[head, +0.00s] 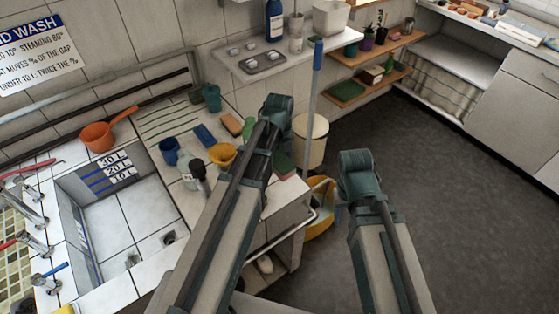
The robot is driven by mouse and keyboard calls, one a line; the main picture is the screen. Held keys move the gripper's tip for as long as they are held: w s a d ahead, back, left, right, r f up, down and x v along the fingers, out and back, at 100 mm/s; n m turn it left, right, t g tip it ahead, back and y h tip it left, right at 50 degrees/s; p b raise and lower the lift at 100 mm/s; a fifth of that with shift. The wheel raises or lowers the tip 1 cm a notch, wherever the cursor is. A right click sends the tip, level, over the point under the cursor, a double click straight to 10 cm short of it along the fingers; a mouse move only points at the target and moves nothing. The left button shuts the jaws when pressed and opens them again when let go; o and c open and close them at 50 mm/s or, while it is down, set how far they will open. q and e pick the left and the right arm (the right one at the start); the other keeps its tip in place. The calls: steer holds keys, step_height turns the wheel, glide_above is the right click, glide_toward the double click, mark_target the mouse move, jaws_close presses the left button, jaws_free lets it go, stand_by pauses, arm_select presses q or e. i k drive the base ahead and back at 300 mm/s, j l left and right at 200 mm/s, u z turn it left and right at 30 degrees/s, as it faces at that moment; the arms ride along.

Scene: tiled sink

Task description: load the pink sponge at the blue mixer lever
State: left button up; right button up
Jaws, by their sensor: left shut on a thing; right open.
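A blue lever (55,270) shows on a chrome tap at the lower left edge of the sink (125,222). I cannot pick out a pink sponge with certainty. My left gripper (278,108) is above the right end of the counter, far from the blue lever. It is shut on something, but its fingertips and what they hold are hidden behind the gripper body. My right gripper (358,168) is open over the dark floor, right of the counter, with nothing visible in it.
Red-levered taps (22,188) stand near the blue one. An orange saucepan (98,137), blue mug (170,151), yellow funnel (223,157) and tan block (232,124) crowd the counter. A blue-topped pole (317,60) stands beside my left gripper. The floor at right is free.

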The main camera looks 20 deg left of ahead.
mark_target(37, 281)
steer(key=k+j+z, duration=0.5)
steer(key=z, duration=0.3)
steer(key=k+j+z, duration=0.1)
steer(key=k+z, duration=0.2)
steer(key=k, duration=0.65)
steer(key=k+j+u, duration=0.1)
steer(key=k+u, duration=0.3)
steer(key=k+j+u, duration=0.2)
steer(key=k+u, duration=0.2)
steer(key=k+j+u, duration=0.25)
steer(key=u, duration=0.15)
